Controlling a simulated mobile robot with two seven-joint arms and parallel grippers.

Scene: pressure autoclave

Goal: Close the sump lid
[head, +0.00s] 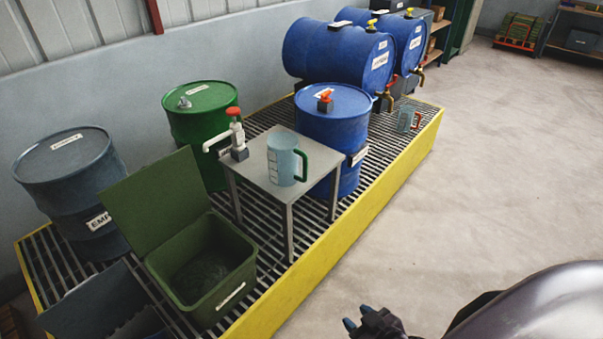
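The green sump box (243,270) stands at the near left end of the yellow-edged grating. Its green lid (155,200) is open, raised at the back left side and leaning away from the box. The inside of the box is dark and shows. My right gripper (357,318) is at the bottom edge, over the floor, to the right of the box and apart from it. Its two dark fingertips show with a gap between them, and nothing is seen in it. My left gripper is not in this view.
A small grey table (256,183) with a jug (284,160) and a red-handled pump (236,135) stands behind the box. A grey drum (70,178), a green drum (200,125) and blue drums stand around. A blue-grey bin (90,300) is at the box's left. The floor (480,180) at right is clear.

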